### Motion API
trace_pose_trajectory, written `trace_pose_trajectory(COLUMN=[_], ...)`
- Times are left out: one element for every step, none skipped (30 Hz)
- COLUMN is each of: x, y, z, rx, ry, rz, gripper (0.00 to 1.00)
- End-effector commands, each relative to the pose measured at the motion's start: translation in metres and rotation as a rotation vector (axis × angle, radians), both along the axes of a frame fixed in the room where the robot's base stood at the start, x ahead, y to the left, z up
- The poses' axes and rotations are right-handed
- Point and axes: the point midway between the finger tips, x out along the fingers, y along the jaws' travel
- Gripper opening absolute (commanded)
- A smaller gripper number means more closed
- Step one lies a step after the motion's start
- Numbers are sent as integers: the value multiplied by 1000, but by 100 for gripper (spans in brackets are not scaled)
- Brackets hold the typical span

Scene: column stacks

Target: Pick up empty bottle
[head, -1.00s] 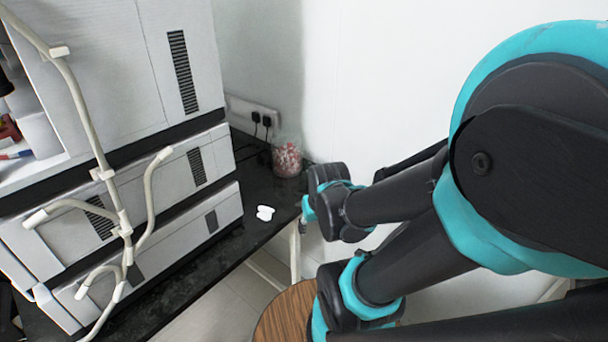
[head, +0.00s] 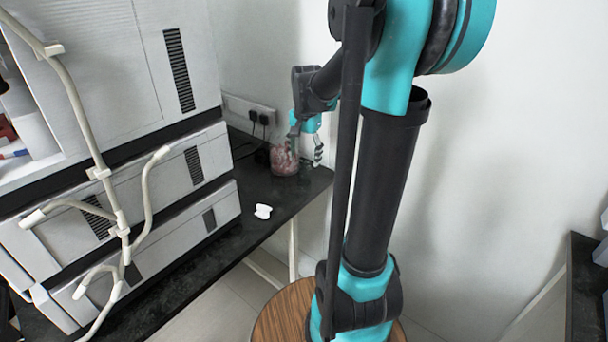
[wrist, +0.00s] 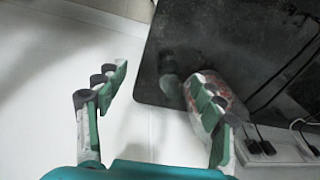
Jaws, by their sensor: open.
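A clear, rounded bottle or jar with pinkish-red marks or contents (head: 285,160) stands on the dark countertop near its far corner in the head view. I cannot tell whether it is empty. In the wrist view this bottle (wrist: 232,101) shows at the right, partly hidden behind the right finger. My gripper (head: 305,147) is at the bottle's upper right in the head view, its fingers pointing down. In the wrist view my gripper (wrist: 158,83) is open, with nothing held between its fingers. I cannot tell whether the right finger touches the bottle.
The dark countertop (head: 225,243) ends just right of the bottle. A small white object (head: 263,211) lies on it. Stacked grey-white units (head: 120,180) with pale tubes fill the left. A wall socket with black plugs (head: 250,112) is behind the bottle, beside the white wall.

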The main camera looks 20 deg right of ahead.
Motion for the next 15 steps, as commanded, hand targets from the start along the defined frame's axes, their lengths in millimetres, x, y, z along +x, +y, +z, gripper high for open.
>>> trace_pose_trajectory(x=[22,32,44,53,60,69,74,78,83,86,88,90,91,91,92], y=[-5,-8,-11,-13,-15,-18,-20,-21,-23,-23,-24,-25,-25,-25,-25], z=[11,17,23,28,31,36,39,41,43,45,46,46,44,42,38], rx=[10,15,21,25,28,31,33,34,36,35,36,37,37,37,36], ry=[24,37,56,67,79,91,99,107,114,119,122,125,127,128,128], rz=[-84,-132,-194,-237,-277,-323,-354,-382,-410,-427,-441,-453,-459,-463,-465], gripper=[68,68,68,68,68,68,68,68,68,68,68,68,68,68,68])
